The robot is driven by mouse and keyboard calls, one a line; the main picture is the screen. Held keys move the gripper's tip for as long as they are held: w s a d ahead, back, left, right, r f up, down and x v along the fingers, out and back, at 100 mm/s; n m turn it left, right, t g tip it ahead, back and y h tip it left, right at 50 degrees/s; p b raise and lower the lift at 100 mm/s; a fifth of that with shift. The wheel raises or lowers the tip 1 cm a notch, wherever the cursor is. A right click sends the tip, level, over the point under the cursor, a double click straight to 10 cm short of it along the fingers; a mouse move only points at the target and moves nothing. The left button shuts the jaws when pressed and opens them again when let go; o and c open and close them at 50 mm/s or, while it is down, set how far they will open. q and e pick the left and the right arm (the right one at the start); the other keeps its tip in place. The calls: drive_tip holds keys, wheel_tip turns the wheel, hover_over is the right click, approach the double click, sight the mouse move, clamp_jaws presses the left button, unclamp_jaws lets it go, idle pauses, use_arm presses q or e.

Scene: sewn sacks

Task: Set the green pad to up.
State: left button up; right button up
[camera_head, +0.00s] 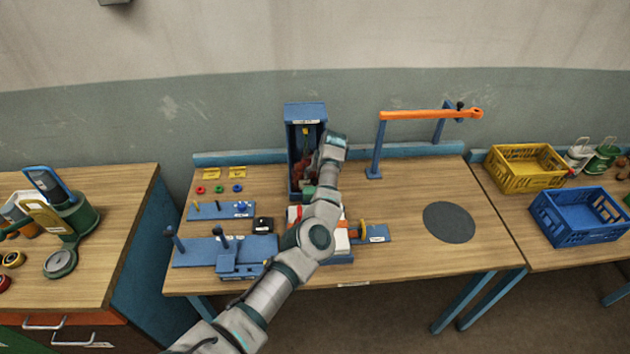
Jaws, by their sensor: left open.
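A small green round piece (219,188) lies on the table between a red one (200,189) and a blue one (237,187). A second small green patch (309,191) shows at the foot of the tall blue stand (306,113); I cannot tell which of the two is the pad, or its setting. My left arm crosses the table from the bottom left. My left gripper (304,178) is open at the front of the blue stand, near the green patch. It is small and partly hidden by my wrist. My right gripper is not in view.
Blue fixtures with pegs (225,250) stand at the front left of the table. An orange bar (425,115) on blue posts stands at the back right. A dark round mat (449,222) lies on clear tabletop. Yellow (525,167) and blue (578,216) crates are on the right table.

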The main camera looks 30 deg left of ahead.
use_arm(q)
drive_tip(key=v, duration=0.8)
drive_tip(key=shift+w+d+r, duration=0.15)
drive_tip(key=shift+d, duration=0.1)
drive_tip(key=shift+a, duration=0.1)
